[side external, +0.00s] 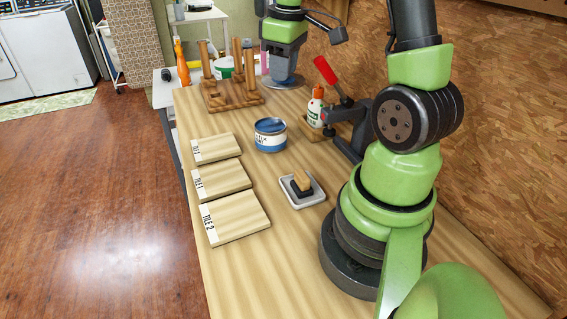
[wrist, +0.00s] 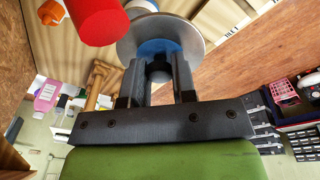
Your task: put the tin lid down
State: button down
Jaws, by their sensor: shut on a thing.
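My gripper (side external: 285,80) is shut on the tin lid (side external: 274,86), a thin grey disc, over the far part of the bench near the wooden post rack. In the wrist view the lid (wrist: 128,45) lies just beyond my fingers (wrist: 159,75), which close on a small dark knob at its middle. A bluish patch shows on the lid there. The lid looks raised above the bench, though the gap is hard to judge. The blue tin (side external: 270,136) stands upright on the bench, nearer the camera than the lid. Its top looks dark inside a metal rim.
The wooden post rack (side external: 232,98) stands left of my gripper. A clamp with a red handle (side external: 326,70) and a white bottle (side external: 315,110) stand at right. Labelled boards (side external: 235,217) line the left edge. A tray (side external: 303,199) holds a block. Bench around the tin is partly clear.

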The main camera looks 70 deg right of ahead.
send_near(271, 135)
jog(key=s+a+f, duration=0.2)
jog(key=s+f, duration=0.1)
jog(key=shift+s+a+f, duration=0.15)
jog(key=shift+s+f, duration=0.1)
jog(key=shift+f, duration=0.05)
jog(key=shift+f, duration=0.15)
jog(key=shift+f, duration=0.45)
jog(key=c, duration=0.9)
grip_release()
jog(key=shift+r, duration=0.1)
